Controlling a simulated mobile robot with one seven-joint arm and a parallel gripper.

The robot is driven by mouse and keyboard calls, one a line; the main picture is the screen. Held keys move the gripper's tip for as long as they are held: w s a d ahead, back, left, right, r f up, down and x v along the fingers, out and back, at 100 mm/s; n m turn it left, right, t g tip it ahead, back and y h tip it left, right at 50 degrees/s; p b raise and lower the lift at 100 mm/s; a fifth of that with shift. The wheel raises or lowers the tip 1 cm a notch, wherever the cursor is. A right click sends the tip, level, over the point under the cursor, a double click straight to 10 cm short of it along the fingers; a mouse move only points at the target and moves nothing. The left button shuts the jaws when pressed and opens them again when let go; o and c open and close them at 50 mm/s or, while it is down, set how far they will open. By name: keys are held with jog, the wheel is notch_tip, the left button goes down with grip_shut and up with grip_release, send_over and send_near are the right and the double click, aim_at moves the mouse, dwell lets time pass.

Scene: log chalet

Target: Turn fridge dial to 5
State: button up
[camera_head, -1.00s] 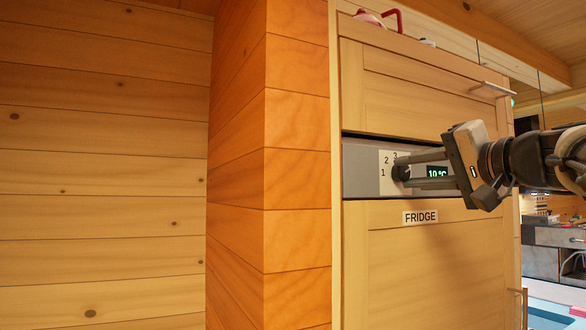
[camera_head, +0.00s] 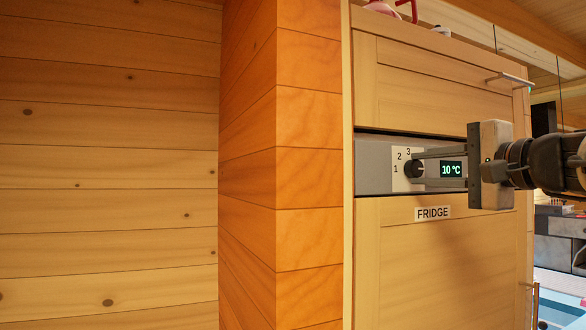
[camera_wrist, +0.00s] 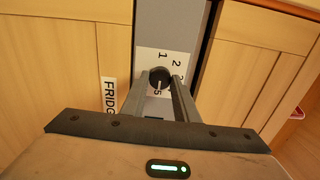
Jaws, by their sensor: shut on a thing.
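The fridge dial (camera_head: 413,169) is a small black knob on a pale number plate (camera_head: 398,182) in the grey control strip. In the head view 1, 2 and 3 show to its left and above. In the wrist view the dial (camera_wrist: 159,76) has a pale mark on its lower side, on the side of the 5; I cannot tell its exact setting. My gripper (camera_head: 418,168) is shut on the dial, one finger above and one below. In the wrist view the fingers of my gripper (camera_wrist: 160,80) flank the knob and hide part of the numbers.
A green display (camera_head: 452,169) right of the dial reads 10 °C. A FRIDGE label (camera_head: 433,213) sits below on the wooden door (camera_head: 440,265). An orange log wall corner (camera_head: 280,160) stands left of the cabinet. Red items (camera_head: 385,8) rest on top.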

jog(key=o, duration=1.1)
jog(key=shift+c, duration=0.2)
jog(key=shift+s, duration=0.15)
